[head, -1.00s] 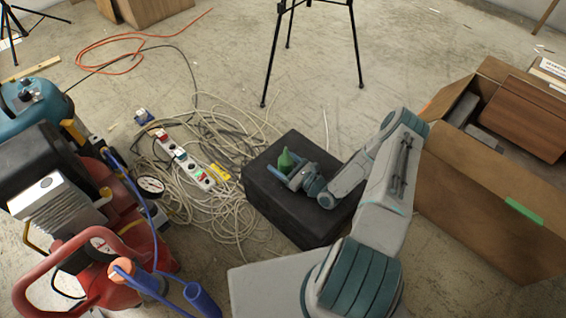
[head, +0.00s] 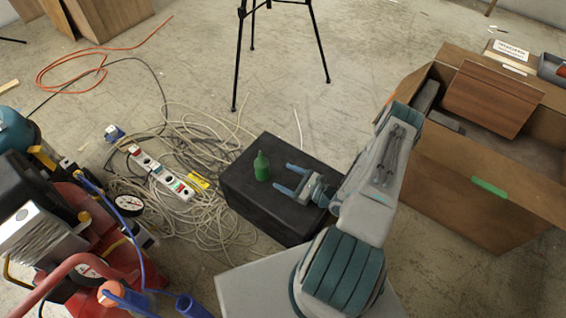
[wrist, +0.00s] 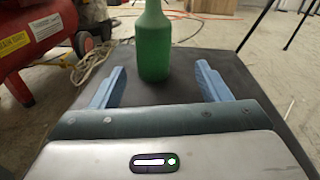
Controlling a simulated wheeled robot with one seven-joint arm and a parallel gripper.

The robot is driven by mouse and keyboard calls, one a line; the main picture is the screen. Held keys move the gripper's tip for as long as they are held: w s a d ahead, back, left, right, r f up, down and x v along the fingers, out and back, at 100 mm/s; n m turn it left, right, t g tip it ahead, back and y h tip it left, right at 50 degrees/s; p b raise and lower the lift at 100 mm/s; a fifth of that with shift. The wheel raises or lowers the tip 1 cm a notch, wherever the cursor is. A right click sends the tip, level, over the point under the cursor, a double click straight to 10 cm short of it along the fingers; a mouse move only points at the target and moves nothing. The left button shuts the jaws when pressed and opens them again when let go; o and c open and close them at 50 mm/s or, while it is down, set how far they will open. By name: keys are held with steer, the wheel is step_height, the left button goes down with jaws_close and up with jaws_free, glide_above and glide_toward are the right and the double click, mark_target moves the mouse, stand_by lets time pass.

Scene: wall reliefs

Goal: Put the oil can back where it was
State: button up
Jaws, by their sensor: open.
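The green oil can (head: 262,168) stands upright on top of the black box (head: 240,196), towards its left part. My gripper (head: 284,179) is just to the right of the can in the head view, its two blue fingers open and pointing at it. In the wrist view the can (wrist: 154,45) stands straight ahead, beyond and between the fingertips of my gripper (wrist: 160,82). The fingers are apart from the can and hold nothing.
A cardboard box (head: 480,190) with brown pieces stands at the right. A red compressor (head: 80,235) is at the left. Tangled cables and a power strip (head: 160,174) lie left of the black box. A black tripod (head: 238,60) stands behind.

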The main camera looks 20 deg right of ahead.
steer(key=w+d+r+n+g+h, duration=0.1)
steer(key=n, duration=0.1)
steer(key=w+d+r+n+g+h, duration=0.1)
steer(key=w+n, duration=0.1)
steer(key=w+d+r+n+g+h, duration=0.1)
steer(key=w+n, duration=0.1)
steer(key=shift+w+d, duration=0.1)
steer(key=shift+w, duration=0.15)
step_height(320, 180, up, 24)
steer(key=s+d+f+n+g+h, duration=0.1)
steer(key=s+d+n+g+h, duration=0.1)
steer(key=n+g+h, duration=0.65)
steer(key=s+a+r+n, duration=0.6)
steer(key=s, duration=0.4)
steer(key=s+a+r+n+g, duration=0.1)
steer(key=s+a+r+n, duration=0.5)
steer(key=s, duration=0.4)
steer(key=shift+s+a+r+n+y, duration=0.25)
steer(key=shift+s+r+n+y, duration=0.15)
steer(key=shift+r, duration=0.1)
